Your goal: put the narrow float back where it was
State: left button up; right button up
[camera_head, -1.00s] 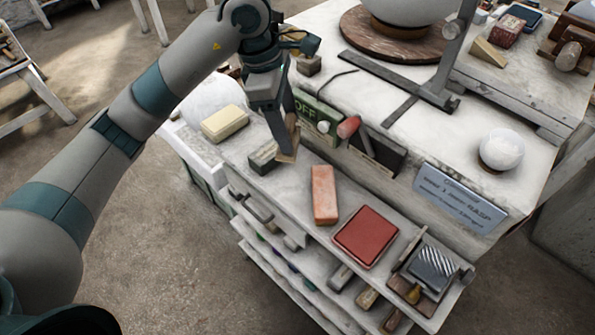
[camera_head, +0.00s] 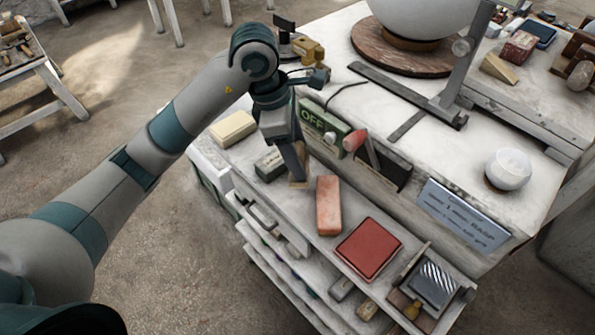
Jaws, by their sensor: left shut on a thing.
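My left gripper (camera_head: 296,170) reaches down over the front shelf of the workbench. It is shut on a thin brown wooden piece (camera_head: 299,182), which looks like the narrow float; the fingers hide part of it. The piece is close to the shelf top, but I cannot tell whether it touches. A dark grey block (camera_head: 268,164) lies just left of it, and an orange-red brick-like block (camera_head: 328,206) lies to its right. My right gripper is not in view.
A cream block (camera_head: 233,128) lies at the shelf's left end. A red pad (camera_head: 368,248) and a ribbed grey block (camera_head: 433,283) lie to the right. Behind stand a green OFF sign (camera_head: 322,124), a red-ended tool (camera_head: 354,140) and a blue-grey label plate (camera_head: 462,214).

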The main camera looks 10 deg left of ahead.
pick_arm(q)
jog(key=shift+f+p, duration=0.3)
jog(key=shift+f, duration=1)
jog(key=shift+f+p, duration=0.7)
jog(key=shift+f, duration=1.35)
